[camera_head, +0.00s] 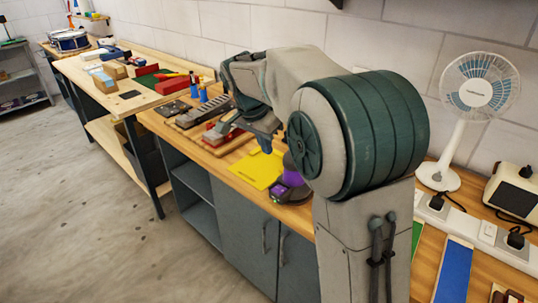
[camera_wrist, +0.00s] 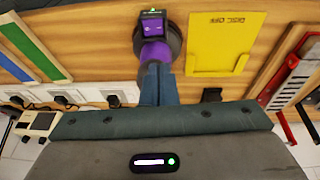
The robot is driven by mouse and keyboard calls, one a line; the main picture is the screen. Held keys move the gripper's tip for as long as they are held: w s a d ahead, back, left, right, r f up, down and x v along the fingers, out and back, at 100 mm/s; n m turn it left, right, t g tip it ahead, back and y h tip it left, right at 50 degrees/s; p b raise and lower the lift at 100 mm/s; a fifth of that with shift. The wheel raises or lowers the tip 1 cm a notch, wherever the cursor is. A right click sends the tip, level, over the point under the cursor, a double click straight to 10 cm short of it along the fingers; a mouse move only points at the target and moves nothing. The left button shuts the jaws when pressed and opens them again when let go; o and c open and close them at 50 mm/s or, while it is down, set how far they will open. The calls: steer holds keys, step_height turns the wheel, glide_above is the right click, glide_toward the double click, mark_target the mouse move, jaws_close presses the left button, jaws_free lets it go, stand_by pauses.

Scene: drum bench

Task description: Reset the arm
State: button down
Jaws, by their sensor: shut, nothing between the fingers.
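My arm reaches from the right foreground over the wooden bench (camera_head: 230,160) in the head view, with its large round joint in front. My gripper (camera_head: 265,147) hangs above the bench, close to the yellow plate in the picture. In the wrist view, the blue-grey fingers of my gripper (camera_wrist: 156,84) are together and nothing shows between them. They overlap the lower part of a purple device (camera_wrist: 153,52) in the picture; I cannot tell the gap between them. The device (camera_head: 291,180) is partly hidden by my arm in the head view.
A yellow plate (camera_wrist: 222,42) lies beside the device. Red clamp-like tools (camera_head: 214,137) lie farther left. A white fan (camera_head: 476,95), sockets (camera_head: 437,205) and a blue strip (camera_head: 454,272) are at right. The floor (camera_head: 90,220) at left is clear.

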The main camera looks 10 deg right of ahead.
stand_by(0.4)
steer(key=s+d+f+n+y, duration=0.1)
steer(key=s+n, duration=0.4)
steer(key=s, duration=0.8)
steer(key=s+d+f+n+t+y, duration=0.1)
steer(key=s+d+f+n, duration=0.3)
steer(key=s, duration=0.9)
steer(key=shift+s+d+f+n+y, duration=0.25)
steer(key=shift+d+f+n+y, duration=0.15)
steer(key=shift+n+y, duration=0.1)
